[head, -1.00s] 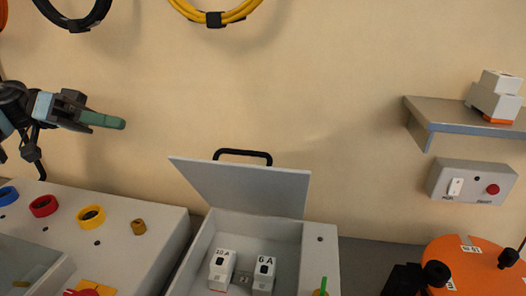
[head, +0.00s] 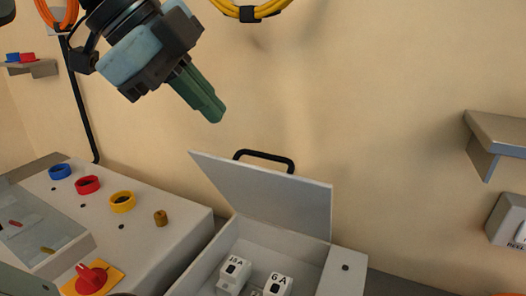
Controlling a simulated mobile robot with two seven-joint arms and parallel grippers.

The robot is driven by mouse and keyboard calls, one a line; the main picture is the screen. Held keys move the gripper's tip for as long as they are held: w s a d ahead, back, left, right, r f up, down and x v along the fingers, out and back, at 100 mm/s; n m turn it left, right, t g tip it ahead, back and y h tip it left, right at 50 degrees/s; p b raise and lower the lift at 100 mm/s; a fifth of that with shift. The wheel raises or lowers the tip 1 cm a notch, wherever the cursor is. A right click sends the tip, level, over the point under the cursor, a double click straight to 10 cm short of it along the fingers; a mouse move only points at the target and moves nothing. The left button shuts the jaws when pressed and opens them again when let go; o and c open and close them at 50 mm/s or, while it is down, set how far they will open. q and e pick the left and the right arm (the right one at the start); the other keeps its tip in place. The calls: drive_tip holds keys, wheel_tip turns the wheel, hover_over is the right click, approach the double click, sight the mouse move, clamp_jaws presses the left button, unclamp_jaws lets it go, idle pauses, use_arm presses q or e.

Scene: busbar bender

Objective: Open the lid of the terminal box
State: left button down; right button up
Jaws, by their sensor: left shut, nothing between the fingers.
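The terminal box (head: 341,274) is a light grey box at the bottom centre of the head view. Its lid (head: 275,200) stands raised and tilted back, with a black handle (head: 264,157) at its top edge. Inside the box sit two white blocks, one marked 16 A or similar (head: 234,273) and one marked 6 A (head: 276,283). My left gripper (head: 212,110) has green fingers, is shut and empty, and hangs above and left of the lid, apart from it. My right gripper is not in view.
A grey panel (head: 140,213) to the left carries blue (head: 60,171), red (head: 88,184) and yellow rings (head: 122,201), a brass knob (head: 160,217) and a red rotary switch (head: 91,278). A shelf (head: 499,133) and a switch box (head: 508,221) are on the right wall. Yellow cable (head: 248,12) hangs above.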

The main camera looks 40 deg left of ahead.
use_arm(q)
hover_over(273, 192)
drive_tip(key=s+a, duration=0.2)
drive_tip(key=a, duration=0.1)
wheel_tip(273, 192, down, 8)
drive_tip(key=shift+d, duration=0.15)
